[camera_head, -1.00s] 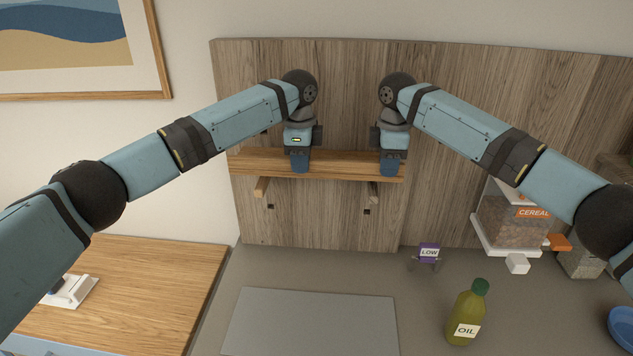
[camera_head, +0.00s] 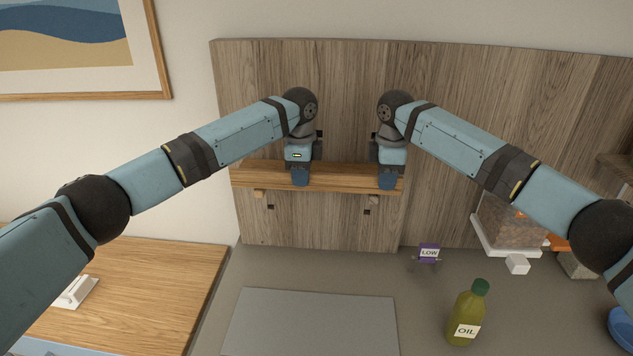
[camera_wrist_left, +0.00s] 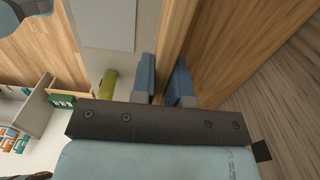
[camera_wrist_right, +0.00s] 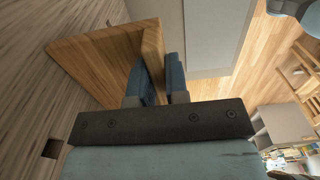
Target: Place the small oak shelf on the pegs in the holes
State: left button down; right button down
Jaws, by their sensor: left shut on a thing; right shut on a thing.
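The small oak shelf (camera_head: 344,178) is held level in front of the grey wood back panel, just above two pegs. The left peg (camera_head: 259,194) and right peg (camera_head: 373,201) stick out of the panel under it, mostly covered by it. I cannot tell whether it touches them. My left gripper (camera_head: 300,178) is shut on the shelf's front edge near the middle. My right gripper (camera_head: 388,180) is shut on it near the right end. The shelf also shows between the fingers in the left wrist view (camera_wrist_left: 232,40) and right wrist view (camera_wrist_right: 98,62).
Dark square holes show below the pegs, left (camera_head: 270,206) and right (camera_head: 366,212). On the counter are a grey board (camera_head: 310,320), a green oil bottle (camera_head: 467,315), a purple LOW tag (camera_head: 429,253) and a cereal dispenser (camera_head: 503,225).

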pick_arm(q)
jog(key=shift+d+f, duration=0.2)
jog(key=shift+f, duration=0.5)
pick_arm(e)
jog(key=shift+a+f, duration=0.15)
jog(key=shift+f, duration=0.65)
pick_arm(q)
jog(key=c, duration=1.1)
grip_release()
jog(key=shift+f, duration=0.1)
pick_arm(e)
jog(key=c, duration=1.1)
grip_release()
pick_arm(q)
jog(key=shift+a, duration=0.1)
notch_tip(320, 180, up, 12)
jog(key=shift+f, duration=0.1)
pick_arm(e)
jog(key=shift+r, duration=0.25)
notch_tip(320, 180, up, 12)
jog(key=shift+f, duration=0.25)
